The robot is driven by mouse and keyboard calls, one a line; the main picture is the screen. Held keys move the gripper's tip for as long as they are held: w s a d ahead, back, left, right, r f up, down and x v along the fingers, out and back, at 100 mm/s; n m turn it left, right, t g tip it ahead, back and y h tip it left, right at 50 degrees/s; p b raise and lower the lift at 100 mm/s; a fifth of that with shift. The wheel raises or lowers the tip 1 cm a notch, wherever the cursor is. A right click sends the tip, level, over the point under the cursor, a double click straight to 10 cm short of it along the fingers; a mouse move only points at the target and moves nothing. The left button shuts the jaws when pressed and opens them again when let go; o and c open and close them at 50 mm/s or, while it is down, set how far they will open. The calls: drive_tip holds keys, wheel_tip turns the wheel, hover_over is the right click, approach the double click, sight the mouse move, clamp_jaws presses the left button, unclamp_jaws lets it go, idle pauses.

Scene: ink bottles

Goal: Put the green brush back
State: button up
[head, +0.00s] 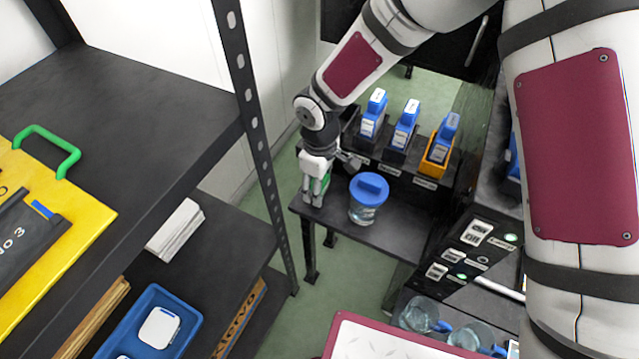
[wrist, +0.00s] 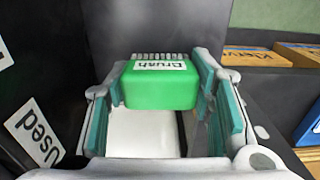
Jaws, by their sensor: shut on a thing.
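The green brush (wrist: 160,88) is between the teal-padded fingers of my gripper (wrist: 162,105) in the wrist view. A white label reading "Brush" and a row of pale bristles show along its far edge. In the head view my gripper (head: 317,190) is low at the left end of a small dark table (head: 400,235), and only a sliver of green shows between its fingers. My gripper is shut on the brush. I cannot tell whether the brush touches the table.
A jar with a blue lid (head: 368,200) stands close to the right of my gripper. Blue-capped ink bottles (head: 403,130) stand in holders behind it. A dark panel with a "Used" label (wrist: 36,132) is at left in the wrist view. A shelf post (head: 262,150) rises left of the table.

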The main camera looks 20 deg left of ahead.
drive_tip(key=shift+f, duration=0.15)
drive_tip(key=o, duration=1.2)
wheel_tip(320, 180, up, 12)
drive_tip(key=shift+r+p, duration=0.15)
drive_tip(key=shift+p, duration=0.85)
